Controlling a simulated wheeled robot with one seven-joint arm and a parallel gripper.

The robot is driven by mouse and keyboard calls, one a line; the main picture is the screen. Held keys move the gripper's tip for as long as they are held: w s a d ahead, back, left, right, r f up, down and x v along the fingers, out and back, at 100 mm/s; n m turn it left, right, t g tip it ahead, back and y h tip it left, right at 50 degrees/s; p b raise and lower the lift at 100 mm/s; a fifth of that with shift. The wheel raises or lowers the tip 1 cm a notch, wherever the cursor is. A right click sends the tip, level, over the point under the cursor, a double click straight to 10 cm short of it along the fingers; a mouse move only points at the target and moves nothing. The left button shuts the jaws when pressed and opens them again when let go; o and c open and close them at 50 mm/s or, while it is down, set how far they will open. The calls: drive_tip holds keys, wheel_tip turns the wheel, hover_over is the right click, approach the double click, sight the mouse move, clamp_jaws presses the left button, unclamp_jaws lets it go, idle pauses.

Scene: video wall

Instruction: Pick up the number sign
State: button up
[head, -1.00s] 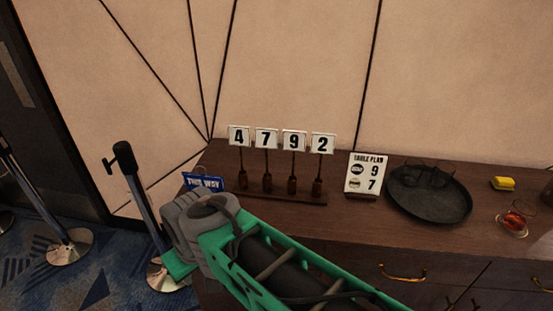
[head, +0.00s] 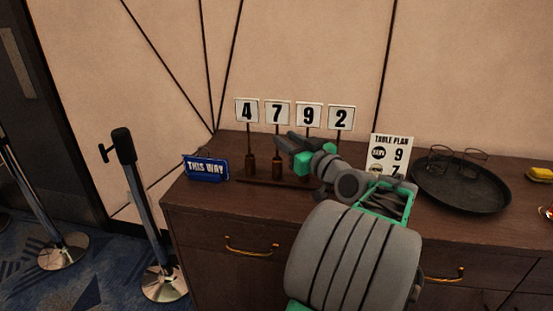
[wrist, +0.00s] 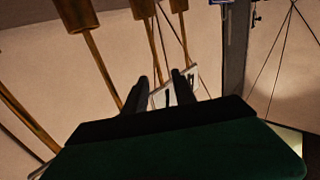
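Four white number signs stand upright on thin stems in a dark wooden base (head: 245,178) on the cabinet: the 4 sign (head: 246,110), the 7 sign (head: 278,114), the 9 sign (head: 309,117) and the 2 sign (head: 341,117). My gripper (head: 284,142) is in front of the stand, below the 7 and 9 cards, its fingers pointing left. In the wrist view, the fingers (wrist: 162,88) are apart. A white card shows between and beyond them, near the tips; I cannot tell if they touch it. My gripper and arm hide parts of the right stems and base.
A blue THIS WAY sign (head: 206,168) stands left of the stand. A table plan card (head: 391,150) and a dark round tray (head: 462,193) with glasses are to the right. A barrier post (head: 140,205) stands beside the cabinet.

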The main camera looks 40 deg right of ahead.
drive_tip(key=w, duration=0.5)
drive_tip(key=shift+w+d+f, duration=0.1)
drive_tip(key=shift+d+f, duration=0.1)
drive_tip(key=shift+d, duration=0.2)
drive_tip(key=shift+c, duration=0.4)
clamp_jaws()
idle(0.5)
